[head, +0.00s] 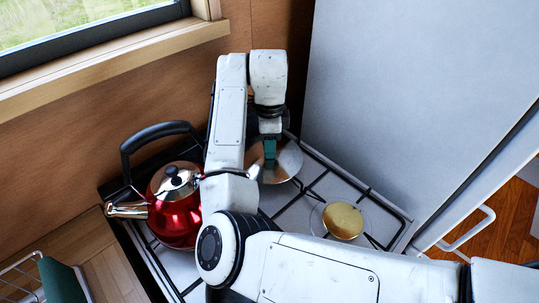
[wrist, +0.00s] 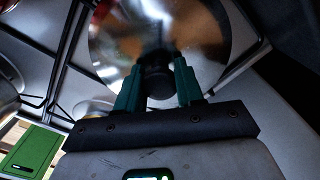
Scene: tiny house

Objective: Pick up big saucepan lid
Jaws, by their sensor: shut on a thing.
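The big saucepan lid (head: 286,162) is a round, shiny metal disc at the back right of the stove, partly hidden behind my arm in the head view. In the wrist view the lid (wrist: 205,35) fills the top middle, with a dark knob (wrist: 156,78) at its centre. My gripper (head: 270,150) points down over the lid. In the wrist view its two green fingers (wrist: 157,84) are on either side of the knob and shut on it. I cannot tell whether the lid rests on something or is lifted.
A red kettle (head: 175,212) with a black handle stands on the stove's left side. A brass burner (head: 343,220) is bare at the front right. A tall grey panel (head: 400,90) rises right of the stove. A wooden wall (head: 120,115) and window stand behind.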

